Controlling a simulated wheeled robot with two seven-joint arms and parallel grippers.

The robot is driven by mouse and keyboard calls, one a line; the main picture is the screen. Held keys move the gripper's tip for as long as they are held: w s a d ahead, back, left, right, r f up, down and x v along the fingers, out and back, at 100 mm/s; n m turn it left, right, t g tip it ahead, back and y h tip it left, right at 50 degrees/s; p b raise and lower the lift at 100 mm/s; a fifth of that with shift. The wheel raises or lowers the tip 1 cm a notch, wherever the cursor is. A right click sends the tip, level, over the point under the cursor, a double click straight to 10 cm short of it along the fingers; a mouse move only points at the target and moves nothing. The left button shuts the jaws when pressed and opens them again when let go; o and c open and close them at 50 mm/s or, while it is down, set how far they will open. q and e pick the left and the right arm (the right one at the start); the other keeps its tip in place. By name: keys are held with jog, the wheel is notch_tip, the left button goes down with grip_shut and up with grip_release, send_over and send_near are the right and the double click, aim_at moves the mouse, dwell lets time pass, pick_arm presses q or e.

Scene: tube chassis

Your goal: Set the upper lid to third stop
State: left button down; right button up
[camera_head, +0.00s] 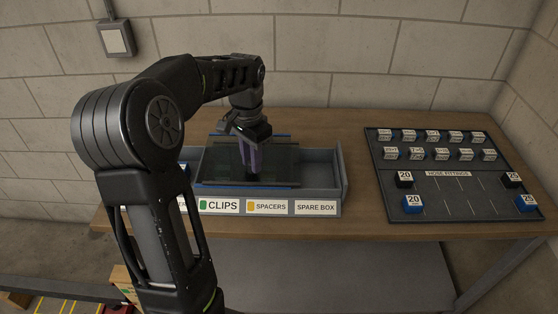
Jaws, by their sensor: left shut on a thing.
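A grey bin (338,172) stands on the wooden table, its front labelled CLIPS, SPACERS and SPARE BOX. A dark, see-through upper lid (280,160) with blue edges lies over the middle of the bin. My left gripper (252,174) points down at the middle of this lid, its purplish fingers shut on a part of the lid that they mostly hide. I cannot make out stop marks. The bin's left part is hidden behind my left arm. My right gripper is not in view.
A dark board (450,180) labelled HOSE FITTINGS, with several small labelled blocks, lies on the right of the table (370,225). A block wall (330,60) stands behind. Bare tabletop lies between bin and board.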

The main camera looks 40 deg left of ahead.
pick_arm(q)
jog(key=shift+s+a, duration=0.7)
jog(key=shift+a, duration=0.35)
jog(key=c, duration=1.2)
grip_release()
jog(key=shift+d, duration=0.1)
jog(key=shift+r, duration=0.1)
notch_tip(320, 180, up, 8)
jog(key=shift+b, duration=0.35)
jog(key=shift+f, duration=0.2)
